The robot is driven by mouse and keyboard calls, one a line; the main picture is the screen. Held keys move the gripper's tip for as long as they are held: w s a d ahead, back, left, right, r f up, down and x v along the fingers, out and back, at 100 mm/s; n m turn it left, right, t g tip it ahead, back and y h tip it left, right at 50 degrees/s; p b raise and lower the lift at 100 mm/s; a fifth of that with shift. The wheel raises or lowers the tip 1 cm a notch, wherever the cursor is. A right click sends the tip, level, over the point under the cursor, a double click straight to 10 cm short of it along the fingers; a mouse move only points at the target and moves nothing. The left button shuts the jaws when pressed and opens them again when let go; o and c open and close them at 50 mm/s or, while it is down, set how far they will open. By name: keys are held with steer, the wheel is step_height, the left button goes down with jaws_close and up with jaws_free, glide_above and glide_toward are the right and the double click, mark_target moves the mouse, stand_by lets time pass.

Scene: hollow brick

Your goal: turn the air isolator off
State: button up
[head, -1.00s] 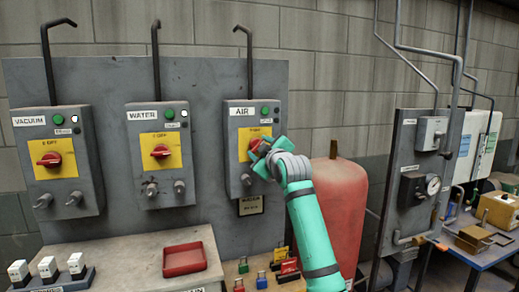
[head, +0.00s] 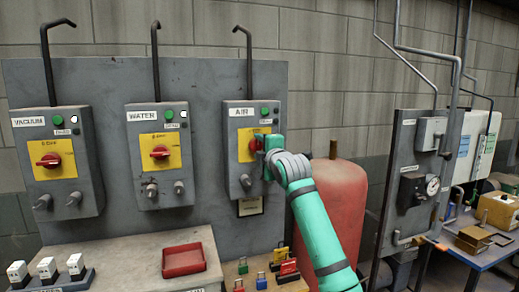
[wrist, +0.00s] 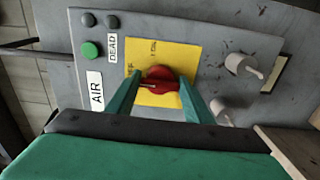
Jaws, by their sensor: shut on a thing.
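The air isolator is a grey box (head: 237,175) labelled AIR, right of the WATER and VACUUM boxes. Its red rotary handle (head: 254,148) sits on a yellow plate (wrist: 175,48). My gripper (head: 264,148) is at this handle, which it partly hides in the head view. In the wrist view the two green fingers stand either side of the red handle (wrist: 160,80), shut on it. The handle's grip bar lies across the picture between the fingers. A green button (wrist: 90,49) and a DEAD label show beside the plate.
The VACUUM box (head: 58,185) and WATER box (head: 158,185) have similar red handles. Below are a red tray (head: 184,260) and several coloured padlocks (head: 288,268). A red tank (head: 340,195) stands close behind my arm. A gauge panel (head: 408,170) is at right.

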steer(key=shift+a+f, duration=0.1)
stand_by(0.5)
steer(key=o, duration=0.7)
steer(key=shift+o, duration=0.2)
steer(key=shift+s, duration=0.15)
steer(key=v, duration=1)
steer(key=shift+s, duration=0.3)
